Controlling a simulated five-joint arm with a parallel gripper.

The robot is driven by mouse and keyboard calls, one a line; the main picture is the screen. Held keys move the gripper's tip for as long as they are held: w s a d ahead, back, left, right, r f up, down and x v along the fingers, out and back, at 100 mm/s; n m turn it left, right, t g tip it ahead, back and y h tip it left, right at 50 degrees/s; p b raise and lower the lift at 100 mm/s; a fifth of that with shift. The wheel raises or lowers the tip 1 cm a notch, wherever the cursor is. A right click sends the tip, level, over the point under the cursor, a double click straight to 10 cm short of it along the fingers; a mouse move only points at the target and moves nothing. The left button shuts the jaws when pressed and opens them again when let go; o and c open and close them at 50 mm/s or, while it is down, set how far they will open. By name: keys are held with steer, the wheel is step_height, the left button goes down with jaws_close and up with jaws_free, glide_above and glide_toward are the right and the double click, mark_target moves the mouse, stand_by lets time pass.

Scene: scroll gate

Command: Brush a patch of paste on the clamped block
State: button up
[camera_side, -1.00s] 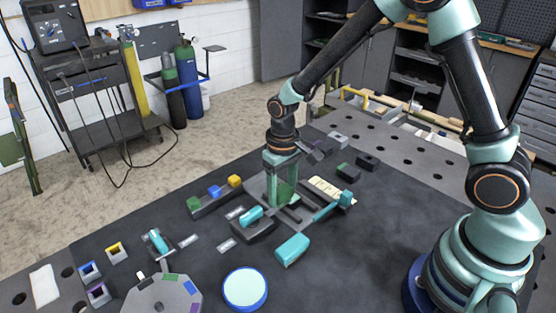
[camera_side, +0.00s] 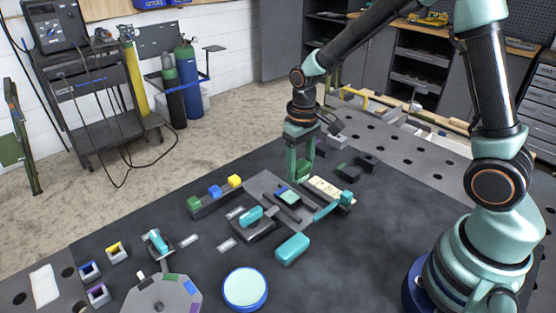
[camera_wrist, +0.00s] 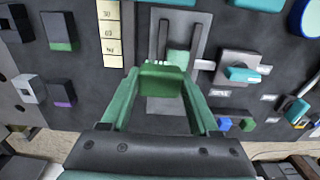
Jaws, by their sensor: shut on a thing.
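My gripper (camera_side: 301,158) is shut on a green brush-like block (camera_wrist: 162,80) with a row of pale tips along its far edge. In the side view, the gripper and held green block (camera_side: 300,170) stand over the back part of a grey plate (camera_side: 262,187). A small block (camera_side: 288,196) with a green and blue top sits on the plate by the dark rails, in front of the gripper. In the wrist view, a light green face (camera_wrist: 178,58) shows between two dark rails, just beyond the held block. Whether the held block touches the plate cannot be told.
A pale marked strip (camera_side: 328,189) and a teal-handled lever (camera_side: 335,206) lie right of the plate. A teal block (camera_side: 292,250) and a round blue-rimmed dish (camera_side: 245,288) stand nearer the camera. Coloured cubes (camera_side: 215,191) line a bar at left. Dark mat is bare at centre right.

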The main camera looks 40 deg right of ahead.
steer(key=shift+r, duration=1.9)
